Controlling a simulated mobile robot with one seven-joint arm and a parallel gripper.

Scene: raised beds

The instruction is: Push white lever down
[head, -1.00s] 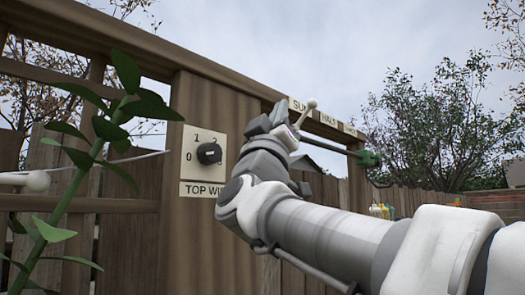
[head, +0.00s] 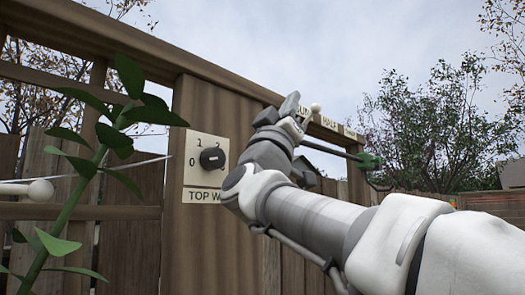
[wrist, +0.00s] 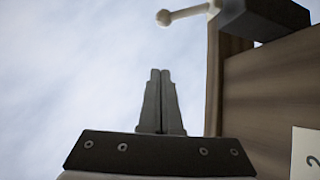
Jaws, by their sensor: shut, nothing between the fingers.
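A white lever with a ball end (wrist: 185,13) sticks out to the left from a dark block at the top of the wrist view. In the head view only its white ball (head: 315,108) shows clearly, just right of my gripper, which hides most of its stem. My gripper (head: 291,103) points upward by the top rail; its two dark fingers are together and empty. In the wrist view the fingertips (wrist: 160,71) are below the lever in the picture, with sky between; they look apart from it.
A black dial (head: 212,158) on a white plate numbered 0, 1, 2 is on the wooden post (head: 222,110). A dark rod with a green end (head: 370,160) is right of my gripper. Open sky lies above.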

